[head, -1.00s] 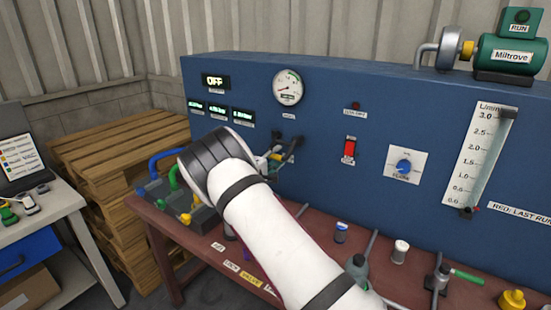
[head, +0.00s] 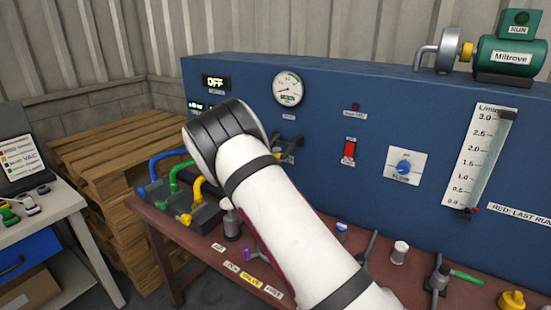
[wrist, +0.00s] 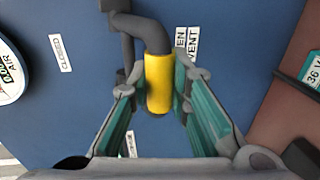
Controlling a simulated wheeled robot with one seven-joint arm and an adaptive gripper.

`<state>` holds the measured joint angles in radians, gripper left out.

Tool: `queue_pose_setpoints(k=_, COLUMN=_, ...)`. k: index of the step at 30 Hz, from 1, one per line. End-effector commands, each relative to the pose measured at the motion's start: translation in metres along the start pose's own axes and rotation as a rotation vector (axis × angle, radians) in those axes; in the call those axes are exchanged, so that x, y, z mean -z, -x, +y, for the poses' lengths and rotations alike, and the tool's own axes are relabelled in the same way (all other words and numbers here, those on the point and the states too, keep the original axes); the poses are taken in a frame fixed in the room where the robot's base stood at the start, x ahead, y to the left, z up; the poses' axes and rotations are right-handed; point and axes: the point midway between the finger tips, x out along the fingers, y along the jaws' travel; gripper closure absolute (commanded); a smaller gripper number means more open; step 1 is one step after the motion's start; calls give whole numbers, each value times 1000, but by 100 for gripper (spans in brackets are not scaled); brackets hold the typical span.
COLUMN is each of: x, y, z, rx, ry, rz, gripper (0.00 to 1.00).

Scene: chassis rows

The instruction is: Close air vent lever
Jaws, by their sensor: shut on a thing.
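The vent lever shows in the wrist view as a bent grey rod with a yellow grip sleeve (wrist: 158,83). My gripper (wrist: 157,100) has its two teal-padded fingers on either side of the sleeve, shut on it. The label with OPEN and VENT (wrist: 187,42) is right beside the sleeve, partly covered. The CLOSED label (wrist: 60,52) is farther off to the left, with bare panel between.
The blue panel (head: 330,110) carries a round gauge (head: 288,89), a red switch (head: 349,149) and a dial knob (head: 403,167). Blue, green and yellow handles (head: 168,155) stand at the bench's left end. Several small fittings and a green-handled valve (head: 467,277) line the bench (head: 185,236).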

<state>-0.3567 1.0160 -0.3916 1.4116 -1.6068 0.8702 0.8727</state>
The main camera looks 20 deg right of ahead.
Motion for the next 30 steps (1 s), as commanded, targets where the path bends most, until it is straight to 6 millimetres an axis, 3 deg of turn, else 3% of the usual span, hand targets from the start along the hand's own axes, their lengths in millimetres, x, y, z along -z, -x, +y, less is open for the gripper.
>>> queue_pose_setpoints(k=24, x=2, y=10, z=62, rx=748, ry=-12, rz=3, gripper=100)
queue_pose_setpoints(k=30, x=2, y=10, z=73, rx=757, ry=-3, rz=4, gripper=100)
